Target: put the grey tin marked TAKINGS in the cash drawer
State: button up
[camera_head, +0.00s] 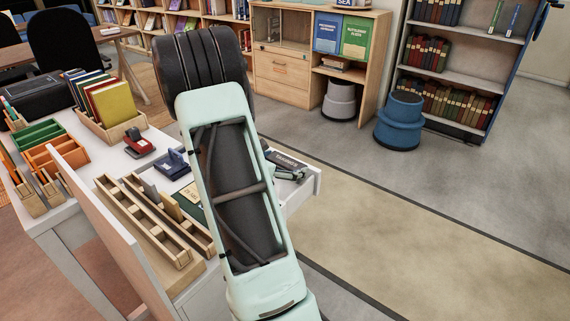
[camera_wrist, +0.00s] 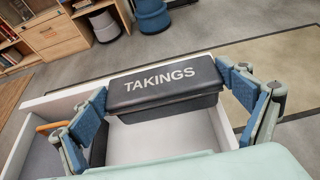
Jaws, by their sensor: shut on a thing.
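The dark grey tin marked TAKINGS (camera_wrist: 150,98) is between the fingers of my gripper (camera_wrist: 167,85) in the wrist view, lettered lid up. My gripper is shut on it, with one blue-padded finger at each end. The tin (camera_head: 286,159) also shows in the head view, partly hidden by my arm. The white cash drawer (camera_wrist: 222,124) is pulled open below it, and the drawer's end shows in the head view (camera_head: 317,181). The tin is over the far part of a bare compartment. I cannot tell whether it touches the drawer floor.
A divider splits the drawer; its left compartment holds something with an orange edge (camera_wrist: 52,126). On the desk are a red stapler (camera_head: 139,145), a blue hole punch (camera_head: 173,165), a wooden slotted rack (camera_head: 140,222) and a book box (camera_head: 112,130). The floor right of the drawer is clear.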

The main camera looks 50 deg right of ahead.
jog(key=shift+f+b, duration=0.4)
jog(key=shift+b, duration=0.1)
jog(key=o, duration=1.1)
jog(key=shift+o, duration=0.2)
jog(key=shift+r+p, duration=0.45)
jog(key=shift+p, duration=0.05)
jog(key=p+v, duration=0.2)
jog(key=v, duration=1)
